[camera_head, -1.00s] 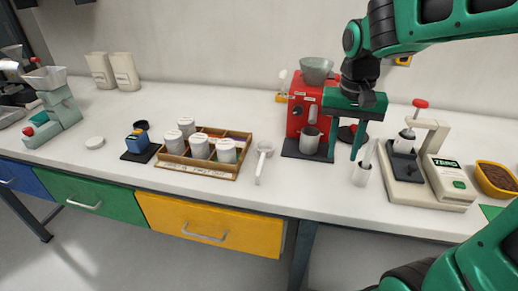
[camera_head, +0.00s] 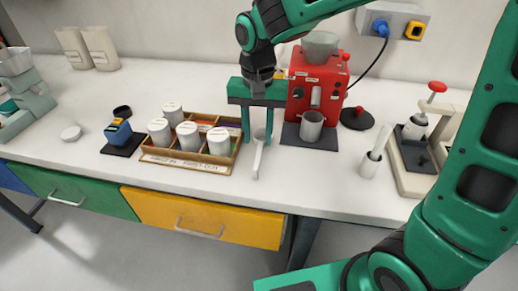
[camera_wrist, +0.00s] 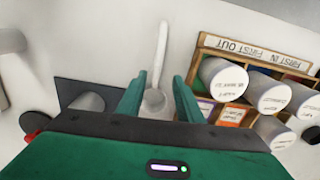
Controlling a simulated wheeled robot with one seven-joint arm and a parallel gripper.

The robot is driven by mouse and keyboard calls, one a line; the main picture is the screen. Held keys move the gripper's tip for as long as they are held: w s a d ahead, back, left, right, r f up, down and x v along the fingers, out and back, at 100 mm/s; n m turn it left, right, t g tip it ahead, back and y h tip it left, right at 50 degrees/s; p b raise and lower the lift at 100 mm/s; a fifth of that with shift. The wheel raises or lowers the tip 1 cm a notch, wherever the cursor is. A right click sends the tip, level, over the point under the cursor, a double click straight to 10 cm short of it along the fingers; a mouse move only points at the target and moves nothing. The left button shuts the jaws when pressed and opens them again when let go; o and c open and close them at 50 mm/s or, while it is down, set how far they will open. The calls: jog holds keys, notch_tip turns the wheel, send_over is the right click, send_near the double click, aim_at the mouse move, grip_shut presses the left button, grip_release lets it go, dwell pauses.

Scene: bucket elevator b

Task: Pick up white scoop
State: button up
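The white scoop (camera_head: 259,154) lies on the white counter between the wooden tray and the red machine, its handle pointing toward the front edge. In the wrist view the scoop (camera_wrist: 161,50) shows its handle pointing up the picture and its bowl between the fingers. My gripper (camera_head: 257,141) is open above the scoop, with one finger on each side of the bowl. The fingers (camera_wrist: 158,92) show gaps to the scoop in the wrist view. I cannot tell how far above the counter the fingertips are.
A wooden tray (camera_head: 184,165) with white canisters stands close on the left. The red machine (camera_head: 318,80) with a metal cup (camera_head: 311,126) stands close on the right. A white cup (camera_head: 370,165) holding a tool is further right. The counter in front of the scoop is clear.

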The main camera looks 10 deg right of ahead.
aim_at(260, 146)
jog(key=shift+d+f, duration=0.15)
jog(key=shift+f, duration=1.05)
jog(key=shift+d+f, duration=0.15)
jog(key=shift+f, duration=1)
grip_shut()
notch_tip(260, 146, up, 4)
jog(key=shift+r, duration=0.2)
jog(key=s+a+r, duration=0.6)
jog(key=s+a, duration=0.1)
jog(key=a, duration=0.1)
jog(key=shift+s+a+r, duration=0.35)
